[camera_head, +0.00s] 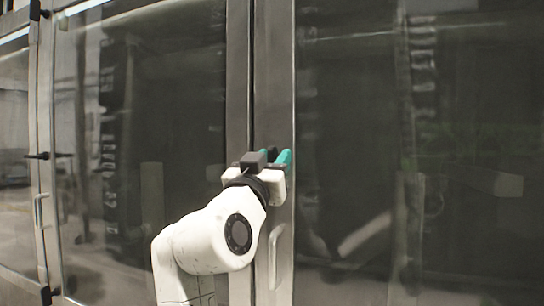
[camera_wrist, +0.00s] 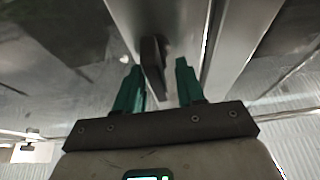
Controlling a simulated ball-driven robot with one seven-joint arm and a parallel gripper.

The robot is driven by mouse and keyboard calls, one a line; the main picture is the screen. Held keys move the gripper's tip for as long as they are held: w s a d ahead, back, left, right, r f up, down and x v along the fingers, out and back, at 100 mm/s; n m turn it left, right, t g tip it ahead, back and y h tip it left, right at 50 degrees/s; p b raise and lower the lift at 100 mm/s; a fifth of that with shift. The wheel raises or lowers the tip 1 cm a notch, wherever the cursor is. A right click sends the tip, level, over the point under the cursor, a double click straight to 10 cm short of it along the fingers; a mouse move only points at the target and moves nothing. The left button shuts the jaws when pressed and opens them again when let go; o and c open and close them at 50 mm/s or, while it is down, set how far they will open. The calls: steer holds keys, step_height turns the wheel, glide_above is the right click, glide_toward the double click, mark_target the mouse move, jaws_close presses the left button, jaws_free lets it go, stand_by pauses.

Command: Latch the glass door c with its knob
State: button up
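A black knob (camera_wrist: 152,68) is on the metal door frame between my gripper's two green fingers in the wrist view. My gripper (camera_wrist: 160,82) is open, with its fingers apart on either side of the knob. The left finger is close to the knob; I cannot tell whether it touches. There is a clear gap to the right finger. In the head view, my gripper (camera_head: 275,157) is at the metal frame between two large glass panels, and it mostly hides the knob. The left glass panel (camera_head: 140,100) and right glass panel (camera_head: 350,100) carry no readable letter, so I cannot tell which is door c.
A pale pull handle (camera_head: 276,250) is on the frame just below my gripper. Another black knob (camera_head: 37,156) and a pale handle (camera_head: 40,210) are on the frame at the far left. Black hinges are on that left frame. The glass is reflective.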

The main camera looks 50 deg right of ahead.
steer(key=shift+c, duration=0.2)
jaws_close()
